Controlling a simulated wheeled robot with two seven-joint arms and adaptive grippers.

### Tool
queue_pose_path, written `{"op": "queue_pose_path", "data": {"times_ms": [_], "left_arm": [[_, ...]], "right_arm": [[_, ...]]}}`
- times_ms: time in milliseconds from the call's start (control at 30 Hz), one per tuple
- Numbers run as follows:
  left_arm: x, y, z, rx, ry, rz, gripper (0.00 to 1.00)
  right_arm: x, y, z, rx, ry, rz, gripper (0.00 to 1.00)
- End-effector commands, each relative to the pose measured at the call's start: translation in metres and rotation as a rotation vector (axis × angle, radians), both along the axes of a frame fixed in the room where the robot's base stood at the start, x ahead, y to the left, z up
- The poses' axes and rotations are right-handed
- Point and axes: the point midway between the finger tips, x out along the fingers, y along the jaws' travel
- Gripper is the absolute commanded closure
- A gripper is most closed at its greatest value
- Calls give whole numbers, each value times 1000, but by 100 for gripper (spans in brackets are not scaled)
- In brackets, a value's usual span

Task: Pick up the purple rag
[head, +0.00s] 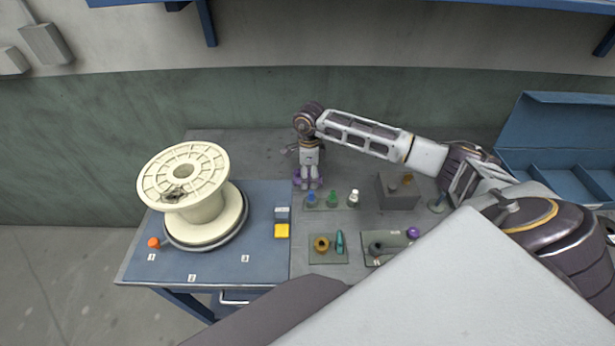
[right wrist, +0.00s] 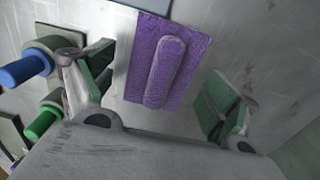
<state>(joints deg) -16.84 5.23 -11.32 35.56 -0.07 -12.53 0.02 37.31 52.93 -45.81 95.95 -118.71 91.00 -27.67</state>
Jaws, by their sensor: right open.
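The purple rag (right wrist: 145,50) lies flat on the grey tabletop in the right wrist view, with a raised oblong ridge along its middle. In the head view only small purple edges of the rag (head: 297,177) show around my right gripper (head: 310,184), which hides the rest. My right gripper points down over the rag. In the right wrist view the right gripper (right wrist: 158,92) is open and empty, its green-padded fingers apart on either side of the rag's near end. Whether the fingertips touch the table cannot be told. My left gripper is not in view.
A holder with blue (head: 311,198), green (head: 333,198) and white (head: 354,197) pieces stands close beside the right gripper. A large cream spool (head: 196,212) stands on the blue mat (head: 215,270) at left. A grey block (head: 398,198) and blue bin (head: 560,130) are at right.

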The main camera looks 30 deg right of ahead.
Motion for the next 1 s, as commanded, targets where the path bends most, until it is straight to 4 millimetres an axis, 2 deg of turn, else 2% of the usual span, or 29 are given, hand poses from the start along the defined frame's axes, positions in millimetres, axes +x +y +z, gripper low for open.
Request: {"op": "queue_pose_path", "data": {"times_ms": [167,200,567,833,1000], "left_arm": [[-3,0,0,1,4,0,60],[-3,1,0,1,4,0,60],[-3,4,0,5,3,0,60],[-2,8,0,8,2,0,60],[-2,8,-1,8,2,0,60]], "right_arm": [[0,0,0,0,0,0,12],[0,0,0,0,0,0,15],[0,0,0,0,0,0,61],[0,0,1,0,-1,0,61],[1,0,9,1,-3,0,61]]}}
